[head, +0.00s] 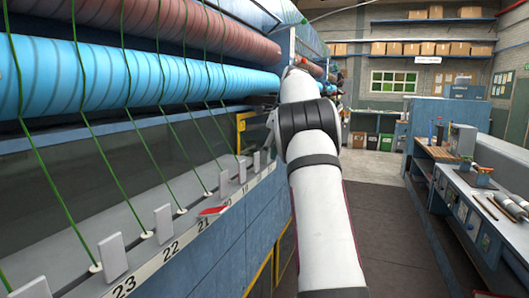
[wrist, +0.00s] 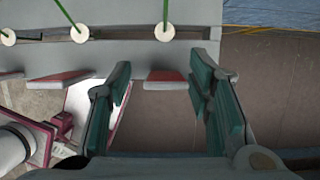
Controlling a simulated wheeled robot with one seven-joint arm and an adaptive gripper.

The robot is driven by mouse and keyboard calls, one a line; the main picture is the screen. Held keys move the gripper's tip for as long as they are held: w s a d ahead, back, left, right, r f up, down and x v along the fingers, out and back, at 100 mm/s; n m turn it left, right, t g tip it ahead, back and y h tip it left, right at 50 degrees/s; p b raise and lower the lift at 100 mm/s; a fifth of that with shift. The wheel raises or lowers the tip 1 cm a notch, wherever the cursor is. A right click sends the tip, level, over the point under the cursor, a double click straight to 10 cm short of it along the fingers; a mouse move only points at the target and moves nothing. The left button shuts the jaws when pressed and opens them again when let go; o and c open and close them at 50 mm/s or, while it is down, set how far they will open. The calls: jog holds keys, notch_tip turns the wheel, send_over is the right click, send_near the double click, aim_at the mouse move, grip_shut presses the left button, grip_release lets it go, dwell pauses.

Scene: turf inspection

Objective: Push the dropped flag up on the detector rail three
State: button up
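The detector rail (head: 75,283) runs along the machine's front edge with printed numbers such as 23, 22 and 21. One red flag (head: 213,210) lies flat by number 21. Pale flags (head: 163,218) stand upright on both sides of it. In the wrist view the rail (wrist: 125,58) crosses the top, with red-faced flags along its edge. One such flag (wrist: 165,77) lies between the fingertips of my gripper (wrist: 162,80). The teal-padded fingers are apart, with nothing gripped. My gripper is hidden in the head view behind my arm. I cannot tell whether the wrist-view flag is the fallen one.
Green yarns (head: 143,140) run down from blue rolls (head: 150,80) to white eyelets (wrist: 165,32) behind the flags. A workbench (head: 470,185) stands at the right. The dark floor aisle (head: 385,220) between is clear.

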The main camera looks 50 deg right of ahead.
jog(key=shift+r, duration=0.15)
jog(key=v, duration=0.7)
jog(key=shift+s+a, duration=0.2)
jog(key=shift+s, duration=0.1)
dwell(0.7)
